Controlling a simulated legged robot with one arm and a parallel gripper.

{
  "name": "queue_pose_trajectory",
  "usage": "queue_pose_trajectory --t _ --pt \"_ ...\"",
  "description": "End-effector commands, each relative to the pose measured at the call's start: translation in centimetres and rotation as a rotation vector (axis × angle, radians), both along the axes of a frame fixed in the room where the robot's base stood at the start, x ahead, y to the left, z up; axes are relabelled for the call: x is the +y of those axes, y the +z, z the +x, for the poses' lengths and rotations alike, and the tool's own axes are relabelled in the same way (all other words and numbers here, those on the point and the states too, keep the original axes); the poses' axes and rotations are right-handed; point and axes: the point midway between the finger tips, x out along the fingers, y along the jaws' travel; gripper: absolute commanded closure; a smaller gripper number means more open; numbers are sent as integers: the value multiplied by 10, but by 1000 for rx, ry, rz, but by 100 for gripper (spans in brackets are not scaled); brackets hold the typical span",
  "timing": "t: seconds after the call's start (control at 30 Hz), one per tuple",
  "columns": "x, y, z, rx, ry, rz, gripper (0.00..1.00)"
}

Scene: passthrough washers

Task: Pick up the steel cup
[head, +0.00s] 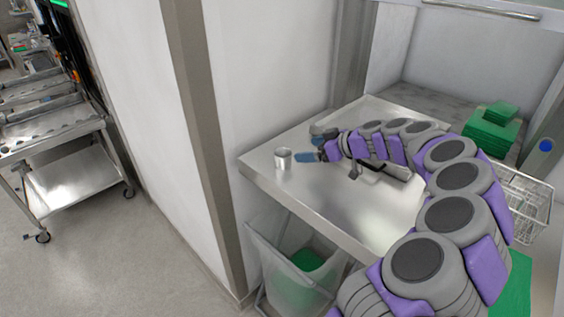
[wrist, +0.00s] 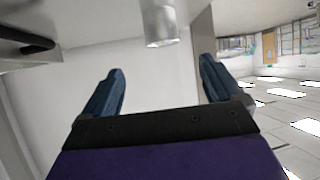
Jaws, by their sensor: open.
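The steel cup (head: 283,158) stands upright near the left end of a steel table (head: 350,205) in the head view. My gripper (head: 306,150) is just to the right of the cup, low over the table, with its blue fingers pointing toward it. In the wrist view the cup (wrist: 160,24) shows at the top centre, cut off by the frame edge and beyond the fingertips. My gripper (wrist: 161,80) is open there, its two blue fingers wide apart with nothing between them. The cup and fingers look apart.
A wall with a metal corner post (head: 208,140) stands left of the table. A bin (head: 295,270) with green inside is below the table's front. Green stacked items (head: 492,130) and a wire basket (head: 525,195) are at the right. A steel cart (head: 60,150) stands far left.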

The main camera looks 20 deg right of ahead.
Motion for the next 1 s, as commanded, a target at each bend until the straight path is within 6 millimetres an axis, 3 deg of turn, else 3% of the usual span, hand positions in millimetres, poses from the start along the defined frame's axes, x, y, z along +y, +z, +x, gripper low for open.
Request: queue_pose_trajectory --t 0.3,1.0 --pt "30 -30 44 3 3 0 7" --pt "59 -63 94 0 -1 0 7"
